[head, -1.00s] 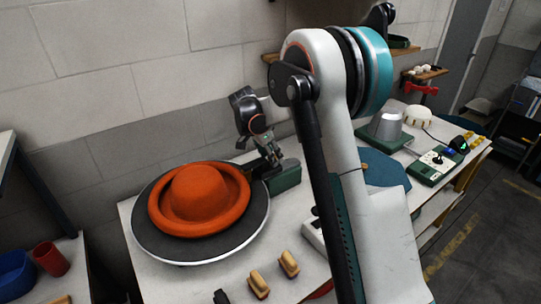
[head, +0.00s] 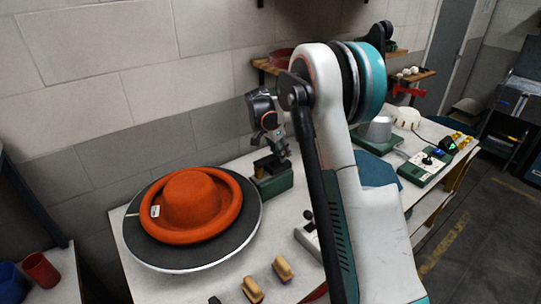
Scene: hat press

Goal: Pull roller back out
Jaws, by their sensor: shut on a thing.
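An orange felt hat (head: 192,196) with an upturned brim lies on a round dark turntable (head: 226,240) at the left of the bench. A green roller unit (head: 275,184) stands at the turntable's right rear edge. My gripper (head: 274,158) points down at the top of this unit and is shut on the roller's small upper part. The jaws are small here, so the exact grip is hard to see. The roller's contact with the brim cannot be made out clearly. A white label (head: 155,211) shows on the hat's left side.
Two wooden-handled tools (head: 283,268) lie on the front of the white bench (head: 228,282). My arm crosses the middle and hides part of the bench. A grey cone on a green base (head: 376,135) and a green control box (head: 428,165) stand at the right. A wall is close behind.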

